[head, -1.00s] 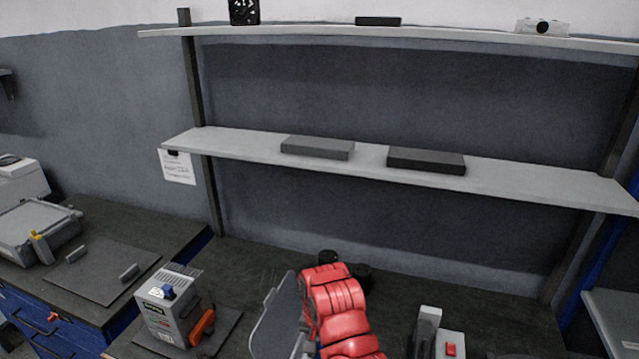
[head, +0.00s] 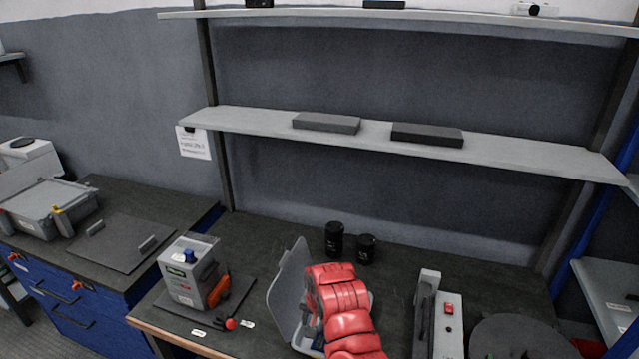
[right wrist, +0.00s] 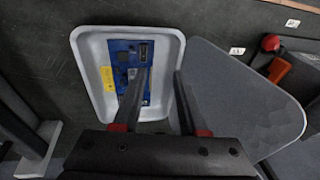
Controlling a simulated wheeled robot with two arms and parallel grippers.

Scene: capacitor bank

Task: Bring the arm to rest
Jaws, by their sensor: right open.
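My right arm (head: 343,305), in red padding, reaches over the dark bench in the head view and hides part of an open grey case. Its raised grey lid (head: 291,290) shows left of the arm. In the right wrist view my right gripper (right wrist: 160,75) is open, its two dark fingers apart over the case (right wrist: 88,75). A blue board (right wrist: 130,60) lies inside the case, partly hidden by a finger. Nothing shows between the fingers. My left gripper is not in view.
A grey box unit (head: 190,272) with an orange part stands left of the case. Two black cylinders (head: 334,239) stand behind it. A grey device with a red switch (head: 449,309) and a dark round disc (head: 515,338) are to the right. Shelves (head: 380,135) run above.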

